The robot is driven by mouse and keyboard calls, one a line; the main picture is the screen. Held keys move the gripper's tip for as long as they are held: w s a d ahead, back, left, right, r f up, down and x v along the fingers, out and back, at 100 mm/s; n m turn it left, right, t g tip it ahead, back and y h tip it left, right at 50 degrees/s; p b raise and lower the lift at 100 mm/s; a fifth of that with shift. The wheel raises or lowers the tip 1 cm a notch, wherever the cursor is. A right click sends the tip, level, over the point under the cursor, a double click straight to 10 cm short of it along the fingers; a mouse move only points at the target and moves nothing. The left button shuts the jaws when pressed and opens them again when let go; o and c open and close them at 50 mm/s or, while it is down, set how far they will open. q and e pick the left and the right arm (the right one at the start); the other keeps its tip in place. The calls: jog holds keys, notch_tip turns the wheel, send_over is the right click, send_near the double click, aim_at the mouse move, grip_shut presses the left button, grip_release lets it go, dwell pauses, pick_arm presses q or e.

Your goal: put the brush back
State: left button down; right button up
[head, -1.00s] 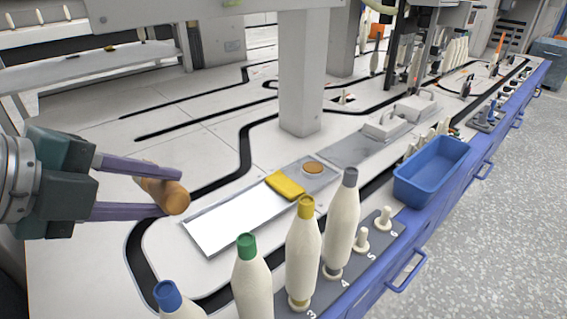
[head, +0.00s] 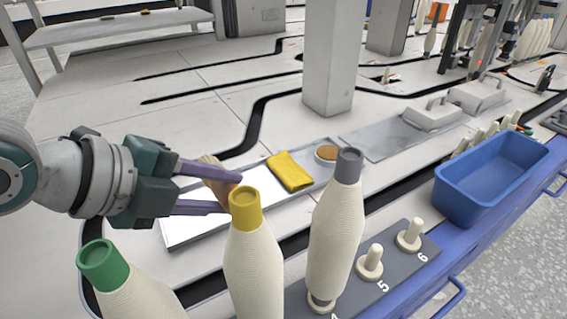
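A light brown brush (head: 214,175) sits between the fingers of my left gripper (head: 231,192) in the head view. The fingers close on its sides, and its lower end is hidden behind the lower finger and the yellow-topped bobbin. The gripper is over the left, white part of a flat tray (head: 185,232). A folded yellow cloth (head: 290,171) lies on the tray to the right of the brush. A round brown disc (head: 327,153) lies farther right on the tray. My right gripper is not in view.
Upright bobbins with green (head: 103,262), yellow (head: 246,208) and grey (head: 348,165) tops stand in front. Bare pegs 5 (head: 371,262) and 6 (head: 410,235) are on the grey rack. A blue bin (head: 492,180) is at right. A pillar (head: 331,60) rises behind the tray.

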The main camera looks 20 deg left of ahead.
pick_arm(q)
notch_tip(320, 180, down, 6)
jog(key=b, duration=0.4)
jog(key=shift+w+f, duration=0.1)
jog(key=shift+f, duration=0.15)
jog(key=shift+r, duration=0.15)
jog(key=c, duration=0.5)
grip_release()
jog(key=p+v, duration=0.8)
jog(key=v, duration=0.4)
